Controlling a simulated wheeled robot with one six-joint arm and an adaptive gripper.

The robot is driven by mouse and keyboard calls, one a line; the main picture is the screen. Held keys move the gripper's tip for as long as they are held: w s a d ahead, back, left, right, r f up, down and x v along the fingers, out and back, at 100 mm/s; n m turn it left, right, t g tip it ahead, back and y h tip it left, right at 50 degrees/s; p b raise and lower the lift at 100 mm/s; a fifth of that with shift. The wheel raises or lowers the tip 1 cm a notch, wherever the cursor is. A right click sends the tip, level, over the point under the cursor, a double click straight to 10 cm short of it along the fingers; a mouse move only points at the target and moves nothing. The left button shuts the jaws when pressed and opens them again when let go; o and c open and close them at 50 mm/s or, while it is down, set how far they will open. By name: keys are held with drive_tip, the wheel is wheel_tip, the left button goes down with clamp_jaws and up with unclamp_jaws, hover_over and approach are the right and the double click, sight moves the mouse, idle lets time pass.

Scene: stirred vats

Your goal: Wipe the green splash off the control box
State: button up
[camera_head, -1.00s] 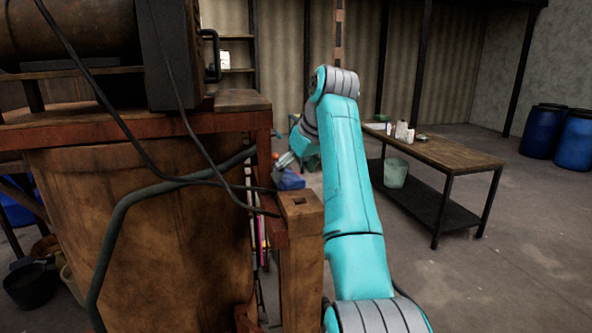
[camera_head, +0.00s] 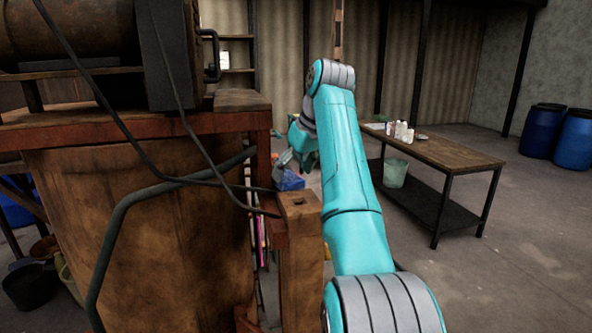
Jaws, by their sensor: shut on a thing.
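A dark box (camera_head: 168,55) with a black handle on its right side stands on the wooden vat frame at upper left. It may be the control box, but I cannot tell for certain. No green splash shows on the faces I see. My gripper (camera_head: 283,163) is small and partly hidden beyond my teal arm, just right of the frame's corner post. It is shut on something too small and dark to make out. It is apart from the dark box, lower and to the right of it.
The large wooden vat (camera_head: 140,240) and its frame fill the left, with dark cables hanging in front. A wooden workbench (camera_head: 440,152) with small containers stands at right. Blue barrels (camera_head: 572,137) stand by the far wall. The floor between is clear.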

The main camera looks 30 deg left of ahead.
sight(291, 183)
drive_tip(key=a+r, duration=0.1)
drive_tip(key=a+r+t+y, duration=0.1)
drive_tip(key=shift+w+a, duration=0.15)
drive_tip(key=shift+a, duration=0.15)
drive_tip(key=shift+c, duration=1.1)
drive_tip(key=shift+d, duration=0.1)
clamp_jaws()
drive_tip(key=shift+a+f, duration=0.4)
drive_tip(key=shift+a, duration=0.15)
drive_tip(key=shift+d, duration=0.55)
drive_tip(key=shift+s+d+f, duration=0.15)
drive_tip(key=shift+s+d, duration=0.35)
drive_tip(key=shift+d, duration=0.2)
drive_tip(key=shift+s+d+f, duration=0.1)
drive_tip(key=shift+s+d, duration=0.35)
drive_tip(key=shift+d, duration=0.2)
drive_tip(key=shift+s+d, duration=1)
drive_tip(key=shift+d, duration=0.25)
drive_tip(key=shift+r, duration=1.5)
